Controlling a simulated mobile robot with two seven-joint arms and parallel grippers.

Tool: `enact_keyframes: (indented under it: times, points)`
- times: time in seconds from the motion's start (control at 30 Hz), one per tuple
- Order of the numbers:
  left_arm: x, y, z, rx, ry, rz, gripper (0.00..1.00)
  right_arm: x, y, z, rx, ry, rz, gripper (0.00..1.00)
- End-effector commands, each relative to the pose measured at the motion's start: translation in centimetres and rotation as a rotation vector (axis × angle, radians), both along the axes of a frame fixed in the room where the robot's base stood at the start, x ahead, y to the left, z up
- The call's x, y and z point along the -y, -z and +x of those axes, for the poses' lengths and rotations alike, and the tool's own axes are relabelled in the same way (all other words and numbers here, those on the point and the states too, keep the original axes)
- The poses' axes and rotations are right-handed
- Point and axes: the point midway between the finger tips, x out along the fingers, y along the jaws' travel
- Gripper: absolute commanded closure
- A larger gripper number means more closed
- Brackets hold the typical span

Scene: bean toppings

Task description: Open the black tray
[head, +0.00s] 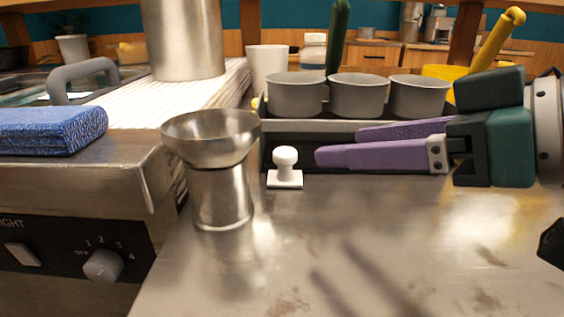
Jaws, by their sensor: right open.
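The black tray (308,131) stands at the back of the steel counter, a long low dark box with a pale rim, partly hidden behind my right gripper. A white knob on a square white base (285,167) shows at its front left; I cannot tell whether it is fixed to the tray. My right gripper (338,145) comes in from the right with two purple fingers, spread apart and empty. The fingers point left across the tray's front, with the tips just right of the knob. I cannot tell whether they touch the tray. My left gripper is out of view.
A steel funnel-topped cup (221,185) stands left of the knob. Three grey cups (358,96) line the tray's top. A steel appliance with a dial (103,265) and a blue folded cloth (52,130) are at left. The front counter (400,250) is clear.

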Motion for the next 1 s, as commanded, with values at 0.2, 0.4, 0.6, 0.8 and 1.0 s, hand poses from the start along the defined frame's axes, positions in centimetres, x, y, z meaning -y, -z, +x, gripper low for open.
enact_keyframes:
  times: [0.2,0.4,0.6,0.8,1.0]
  points:
    - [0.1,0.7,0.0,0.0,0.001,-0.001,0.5,-2.0,1.1,1.9,0.0,-0.001,0.005,0.34]
    - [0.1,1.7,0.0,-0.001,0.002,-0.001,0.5,-4.5,2.6,4.5,0.002,0.001,0.004,0.34]
    - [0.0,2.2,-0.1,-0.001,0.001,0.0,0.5,-6.0,3.5,6.0,0.001,0.0,0.001,0.34]
    - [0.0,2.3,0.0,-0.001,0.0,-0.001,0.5,-6.4,3.6,6.4,0.001,0.001,0.0,0.34]
    - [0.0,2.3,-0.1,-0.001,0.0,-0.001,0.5,-6.4,3.6,6.4,0.001,0.001,0.0,0.39]
